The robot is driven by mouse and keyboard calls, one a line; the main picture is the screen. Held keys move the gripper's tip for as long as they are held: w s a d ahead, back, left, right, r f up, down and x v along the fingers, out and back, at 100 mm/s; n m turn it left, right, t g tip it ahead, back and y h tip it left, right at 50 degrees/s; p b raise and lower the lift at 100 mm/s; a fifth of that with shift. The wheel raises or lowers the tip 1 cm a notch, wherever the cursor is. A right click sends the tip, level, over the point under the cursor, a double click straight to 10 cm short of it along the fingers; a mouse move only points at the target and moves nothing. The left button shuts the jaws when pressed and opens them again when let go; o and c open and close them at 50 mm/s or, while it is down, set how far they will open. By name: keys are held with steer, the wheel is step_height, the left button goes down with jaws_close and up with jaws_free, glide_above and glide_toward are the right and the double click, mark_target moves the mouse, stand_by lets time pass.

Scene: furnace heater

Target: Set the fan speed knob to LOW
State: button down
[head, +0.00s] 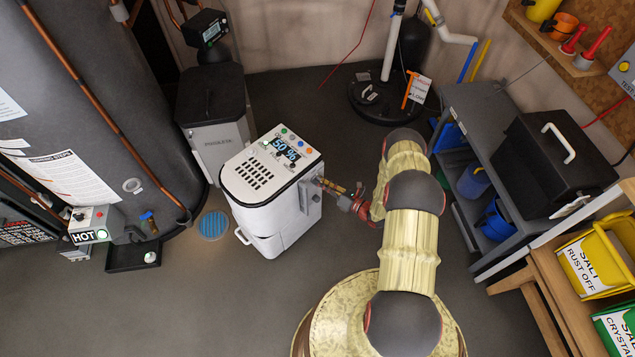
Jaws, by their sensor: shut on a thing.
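A white unit (270,222) with a dark-rimmed top stands on the floor in the middle of the head view. My gripper (323,184) reaches in from the right, at the unit's right side near the top. It is shut on a small part there, which the fingers mostly hide. A grey fitting (304,197) shows on that side, just left of the fingers. No fan speed knob or LOW mark can be made out, so its setting cannot be told.
A large grey tank (85,70) with copper pipes stands at the left, with a HOT control box (90,233) low on it. A grey bin (212,120) is behind the unit. A shelf (490,235) stands at the right.

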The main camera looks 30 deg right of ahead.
stand_by(0.3)
steer(key=n+h, duration=0.1)
steer(key=n, duration=0.3)
steer(key=shift+s, duration=0.1)
steer(key=n+h, duration=0.1)
steer(key=n, duration=0.3)
steer(key=shift+a+b, duration=0.1)
steer(key=shift+b, duration=0.2)
stand_by(0.3)
steer(key=n+b, duration=0.1)
steer(key=n, duration=0.3)
steer(key=shift+a+f+t+h, duration=0.1)
steer(key=shift+t+h, duration=0.3)
